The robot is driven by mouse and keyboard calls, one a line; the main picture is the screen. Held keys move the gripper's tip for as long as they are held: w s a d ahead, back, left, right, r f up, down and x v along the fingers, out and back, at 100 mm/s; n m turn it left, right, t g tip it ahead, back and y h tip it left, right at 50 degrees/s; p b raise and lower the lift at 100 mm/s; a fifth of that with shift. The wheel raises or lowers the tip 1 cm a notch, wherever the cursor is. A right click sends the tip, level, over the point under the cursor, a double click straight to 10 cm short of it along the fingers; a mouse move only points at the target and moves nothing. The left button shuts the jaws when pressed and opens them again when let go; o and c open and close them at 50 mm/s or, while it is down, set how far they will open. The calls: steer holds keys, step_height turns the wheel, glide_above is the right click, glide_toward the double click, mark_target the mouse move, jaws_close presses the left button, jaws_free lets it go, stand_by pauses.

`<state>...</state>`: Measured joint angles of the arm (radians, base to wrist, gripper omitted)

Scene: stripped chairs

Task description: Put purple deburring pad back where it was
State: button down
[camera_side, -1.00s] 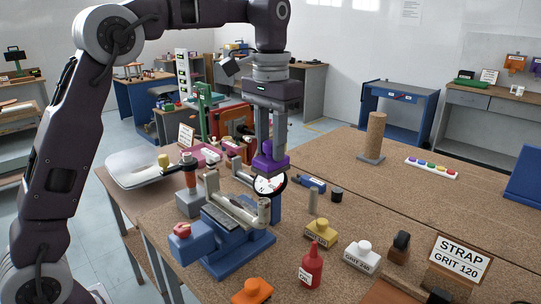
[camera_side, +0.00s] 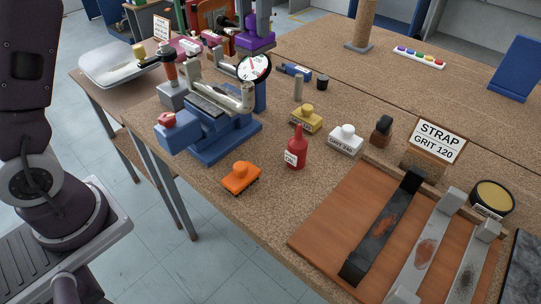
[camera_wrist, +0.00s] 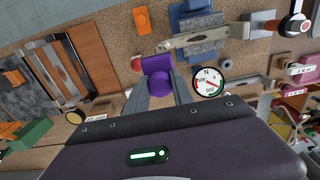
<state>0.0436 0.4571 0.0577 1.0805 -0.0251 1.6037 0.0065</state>
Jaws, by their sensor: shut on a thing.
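The purple deburring pad (camera_side: 254,40) is held between the fingers of my gripper (camera_side: 258,27), near the top edge of the side view. It is raised above the bench, behind the white round dial (camera_side: 254,67). In the wrist view the purple pad (camera_wrist: 158,66) with its round knob sits between the two grey fingers of my gripper (camera_wrist: 160,84). Similar knobbed pads stand on the bench: an orange one (camera_side: 240,178), a yellow one (camera_side: 306,118) and a white one (camera_side: 345,140). The pad's former place cannot be told from these frames.
A blue vise-like fixture (camera_side: 215,130) stands at the bench's front left. A red bottle (camera_side: 297,150) stands near the pads. A wooden strap board (camera_side: 345,215) and the STRAP GRIT 120 sign (camera_side: 436,142) are at the right.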

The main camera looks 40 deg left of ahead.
steer(key=s+d+f, duration=0.5)
steer(key=d+f, duration=0.2)
steer(key=f, duration=0.2)
steer(key=s+d+f, duration=0.5)
steer(key=d+f, duration=0.3)
steer(key=f, duration=0.1)
step_height(320, 180, down, 10)
steer(key=shift+s+a, duration=0.1)
steer(key=shift+s, duration=0.05)
steer(key=shift+f, duration=0.25)
steer(key=c, duration=1.5)
jaws_free()
steer(key=shift+f, duration=0.15)
steer(key=o, duration=0.4)
